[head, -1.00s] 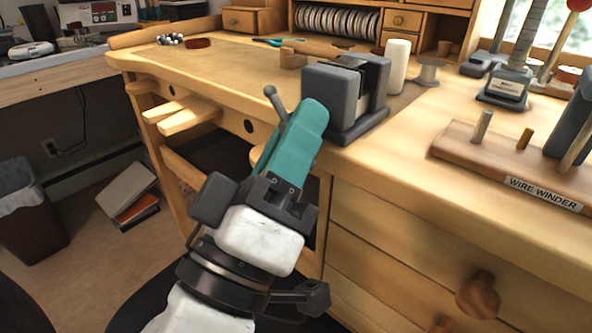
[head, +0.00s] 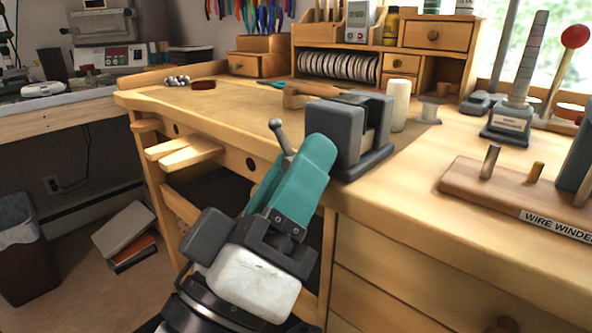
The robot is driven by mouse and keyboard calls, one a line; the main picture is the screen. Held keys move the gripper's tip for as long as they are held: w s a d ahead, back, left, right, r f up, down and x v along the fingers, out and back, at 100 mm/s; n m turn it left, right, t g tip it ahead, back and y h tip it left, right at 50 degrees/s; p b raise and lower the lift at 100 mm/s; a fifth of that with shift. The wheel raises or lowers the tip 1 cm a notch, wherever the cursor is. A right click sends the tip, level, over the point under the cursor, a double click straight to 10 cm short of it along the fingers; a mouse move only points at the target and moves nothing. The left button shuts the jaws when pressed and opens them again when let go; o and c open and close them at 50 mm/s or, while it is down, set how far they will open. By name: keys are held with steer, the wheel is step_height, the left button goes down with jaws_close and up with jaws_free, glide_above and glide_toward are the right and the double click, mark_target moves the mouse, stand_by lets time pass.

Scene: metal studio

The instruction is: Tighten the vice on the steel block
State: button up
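The grey vice (head: 338,138) stands on the front edge of the wooden bench. Its handle (head: 279,134) sticks up at its left side, with a round knob on top. A pale strip that may be the steel block (head: 369,140) shows between the dark jaws; most of it is hidden. My gripper (head: 318,160), with teal fingers, reaches up from below to the vice's front left, close to the handle's lower end. The near finger covers the fingertips and whatever lies between them, so I cannot see whether it is open or shut.
A white cylinder (head: 400,106) and a small spool (head: 430,110) stand behind the vice. A wooden-handled tool (head: 315,91) lies behind it. The wire winder (head: 515,197) and a ring mandrel (head: 518,90) stand to the right. The bench top (head: 215,105) at left is mostly clear.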

steer(key=shift+r, duration=0.15)
steer(key=r+p, duration=0.3)
steer(key=r, duration=0.1)
steer(key=shift+s, duration=0.2)
steer(key=s+d+r+p, duration=0.4)
steer(key=s+r+p, duration=0.4)
steer(key=s, duration=0.5)
steer(key=shift+r, duration=0.4)
